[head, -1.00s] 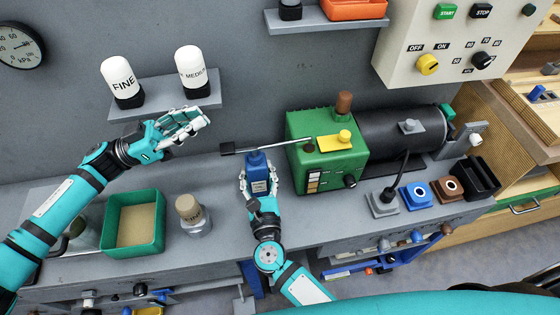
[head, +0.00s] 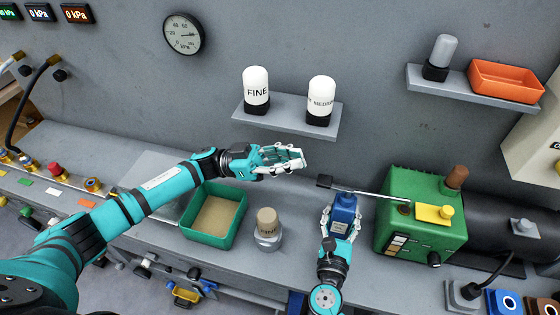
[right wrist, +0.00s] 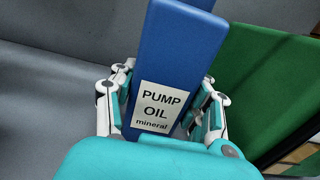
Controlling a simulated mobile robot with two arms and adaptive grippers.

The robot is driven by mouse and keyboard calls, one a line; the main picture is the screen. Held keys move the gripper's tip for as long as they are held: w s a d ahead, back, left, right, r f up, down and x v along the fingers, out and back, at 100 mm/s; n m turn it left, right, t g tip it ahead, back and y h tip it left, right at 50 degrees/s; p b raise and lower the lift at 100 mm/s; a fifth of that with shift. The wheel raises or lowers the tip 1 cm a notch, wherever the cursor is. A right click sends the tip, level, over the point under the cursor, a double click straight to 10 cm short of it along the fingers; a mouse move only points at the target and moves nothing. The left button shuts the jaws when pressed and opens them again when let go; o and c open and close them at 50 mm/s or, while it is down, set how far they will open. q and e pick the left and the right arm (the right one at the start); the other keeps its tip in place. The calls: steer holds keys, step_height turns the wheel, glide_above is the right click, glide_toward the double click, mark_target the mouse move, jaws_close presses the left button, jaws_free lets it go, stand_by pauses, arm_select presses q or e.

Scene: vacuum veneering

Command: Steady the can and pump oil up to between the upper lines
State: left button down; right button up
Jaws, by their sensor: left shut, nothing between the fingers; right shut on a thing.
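The blue can (head: 343,209) stands upright in front of the green pump's left side. The right wrist view shows its label, "PUMP OIL mineral" (right wrist: 160,108). My right gripper (head: 340,226) is shut around the can, with fingers on both sides. A thin metal rod (head: 365,192) with a black end (head: 325,182) passes at the can's top and reaches the green pump (head: 415,190) near a dark port. The pump's front has a pale level window (head: 397,245); its oil level is too small to read. My left gripper (head: 285,159) is shut and empty, left of and above the black end.
A shelf (head: 285,118) with white FINE and MEDIUM bottles is above my left gripper. A green tray (head: 197,240) and a capped bottle (head: 267,226) stand left of the can. An orange bin (head: 507,82) sits on the upper right shelf.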

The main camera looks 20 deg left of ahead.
arm_select(q)
steer(key=shift+d+f, duration=0.4)
steer(key=shift+d, duration=0.4)
steer(key=shift+d+f, duration=0.45)
steer(key=shift+d, duration=0.3)
steer(key=shift+d+f, duration=0.4)
steer(key=shift+d, duration=0.4)
steer(key=shift+f, duration=1)
step_height(320, 180, up, 11)
steer(key=shift+f, duration=0.2)
